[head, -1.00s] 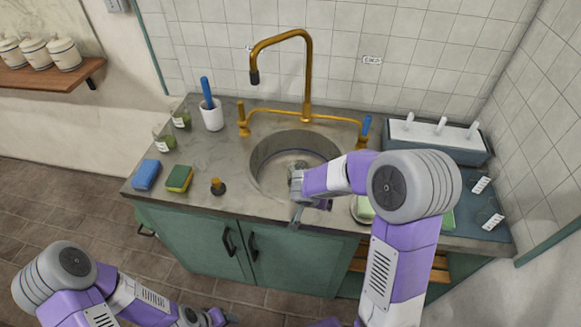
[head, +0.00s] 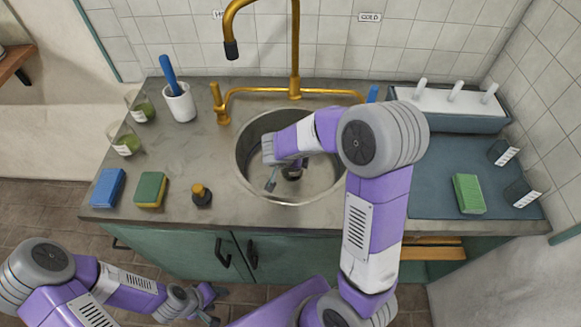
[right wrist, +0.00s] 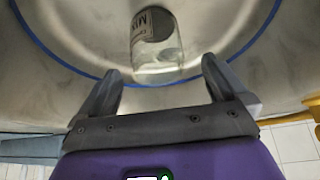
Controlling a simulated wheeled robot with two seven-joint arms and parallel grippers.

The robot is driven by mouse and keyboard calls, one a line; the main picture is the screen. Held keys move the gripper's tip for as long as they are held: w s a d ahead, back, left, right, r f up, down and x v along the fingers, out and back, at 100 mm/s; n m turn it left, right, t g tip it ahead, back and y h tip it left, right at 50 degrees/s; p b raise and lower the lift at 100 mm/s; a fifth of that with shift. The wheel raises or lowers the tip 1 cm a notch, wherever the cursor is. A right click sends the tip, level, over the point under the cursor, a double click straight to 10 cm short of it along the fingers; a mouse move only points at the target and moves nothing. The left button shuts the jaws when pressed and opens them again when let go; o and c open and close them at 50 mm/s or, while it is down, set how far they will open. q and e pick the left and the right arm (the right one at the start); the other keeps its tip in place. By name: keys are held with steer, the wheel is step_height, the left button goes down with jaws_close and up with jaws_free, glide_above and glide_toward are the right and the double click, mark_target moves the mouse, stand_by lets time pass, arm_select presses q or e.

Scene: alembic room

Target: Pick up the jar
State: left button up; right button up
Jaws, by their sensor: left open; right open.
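A clear glass jar (right wrist: 156,48) with a pale label reading "MIX" shows in the right wrist view, inside the round metal sink (head: 247,160). My right gripper (right wrist: 160,72) is open, its fingers on either side of the jar's near end with gaps; the jar is not gripped. In the head view, my right gripper (head: 287,176) is down in the sink and my arm covers much of the basin, so I cannot make out the jar clearly there. My left gripper (head: 211,303) is open and empty, low in front of the cabinet, far from the sink.
A gold faucet (head: 295,60) rises behind the sink. Left are a white cup (head: 180,105), green-filled glasses (head: 124,142), a blue sponge (head: 108,187), a green-yellow sponge (head: 151,189) and a dark stopper (head: 201,194). Right are labelled glasses (head: 522,193) and a green sponge (head: 468,193).

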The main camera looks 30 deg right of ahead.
steer(key=b+x, duration=0.1)
steer(key=x, duration=0.6)
steer(key=shift+s+d+f, duration=0.1)
steer(key=shift+d+f, duration=0.05)
steer(key=shift+d, duration=0.1)
steer(key=c, duration=1.3)
steer(key=shift+r, duration=0.3)
step_height(320, 180, up, 9)
steer(key=p, duration=0.3)
steer(key=shift+r, duration=0.25)
